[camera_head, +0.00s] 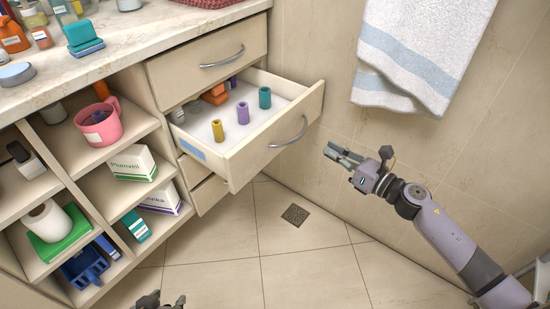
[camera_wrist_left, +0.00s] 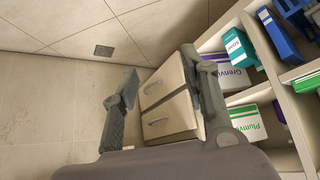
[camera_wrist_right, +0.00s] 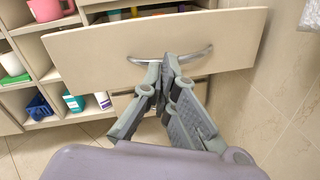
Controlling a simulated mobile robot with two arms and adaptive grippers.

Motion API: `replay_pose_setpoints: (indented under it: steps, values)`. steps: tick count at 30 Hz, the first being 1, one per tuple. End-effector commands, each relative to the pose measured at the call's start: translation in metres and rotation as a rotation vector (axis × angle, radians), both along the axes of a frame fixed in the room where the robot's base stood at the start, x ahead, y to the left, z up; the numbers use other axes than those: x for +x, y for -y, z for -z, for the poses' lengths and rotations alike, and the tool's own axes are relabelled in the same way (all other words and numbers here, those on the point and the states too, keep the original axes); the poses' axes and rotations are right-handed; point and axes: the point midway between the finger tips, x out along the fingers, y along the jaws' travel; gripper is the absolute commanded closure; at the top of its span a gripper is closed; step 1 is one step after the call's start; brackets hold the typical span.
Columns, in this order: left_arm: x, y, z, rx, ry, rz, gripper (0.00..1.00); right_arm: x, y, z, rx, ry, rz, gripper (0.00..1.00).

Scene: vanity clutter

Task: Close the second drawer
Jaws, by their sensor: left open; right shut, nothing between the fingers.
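The second drawer (camera_head: 275,136) is pulled well out below the closed top drawer (camera_head: 215,60). Its curved metal handle (camera_head: 290,134) is on the front panel. Yellow (camera_head: 218,130), purple (camera_head: 243,113) and teal (camera_head: 265,98) cylinders stand inside. My right gripper (camera_head: 343,155) is shut and empty, in front of the drawer and to the right of it. In the right wrist view its fingertips (camera_wrist_right: 165,62) overlap the drawer handle (camera_wrist_right: 195,56); contact cannot be told. My left gripper (camera_head: 162,302) is open and empty, low over the floor; its fingers also show in the left wrist view (camera_wrist_left: 158,66).
Lower drawers (camera_head: 205,185) are closed beneath. Open shelves (camera_head: 105,150) at left hold boxes, a pink pot (camera_head: 98,122) and a blue basket (camera_head: 84,268). A towel (camera_head: 415,60) hangs on the right wall. The tiled floor (camera_head: 300,260) is clear around a drain (camera_head: 295,215).

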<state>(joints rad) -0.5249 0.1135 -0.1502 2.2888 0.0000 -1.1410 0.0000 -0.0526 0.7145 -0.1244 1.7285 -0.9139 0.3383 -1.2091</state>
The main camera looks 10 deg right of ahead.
Motion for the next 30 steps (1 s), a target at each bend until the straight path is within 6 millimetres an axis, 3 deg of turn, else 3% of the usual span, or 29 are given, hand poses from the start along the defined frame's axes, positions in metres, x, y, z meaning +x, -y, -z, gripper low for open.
replay_pose_setpoints:
  steps: [4, 11, 24, 30]
  values:
    - [-0.004, -0.001, -0.012, -0.007, 0.046, 0.0, 0.59, -0.009, -0.022, -0.009, -0.193, 0.156, -0.101, 1.0]
    - [-0.009, -0.002, -0.024, -0.006, 0.045, -0.002, 0.59, -0.008, -0.035, -0.021, -0.262, 0.213, -0.133, 1.0]
    - [-0.039, -0.012, -0.012, 0.026, -0.105, -0.014, 0.59, 0.057, -0.084, -0.022, -0.255, 0.21, -0.131, 1.0]
    - [-0.043, -0.013, -0.009, 0.031, -0.128, -0.016, 0.59, 0.083, -0.105, -0.02, -0.256, 0.209, -0.131, 1.0]
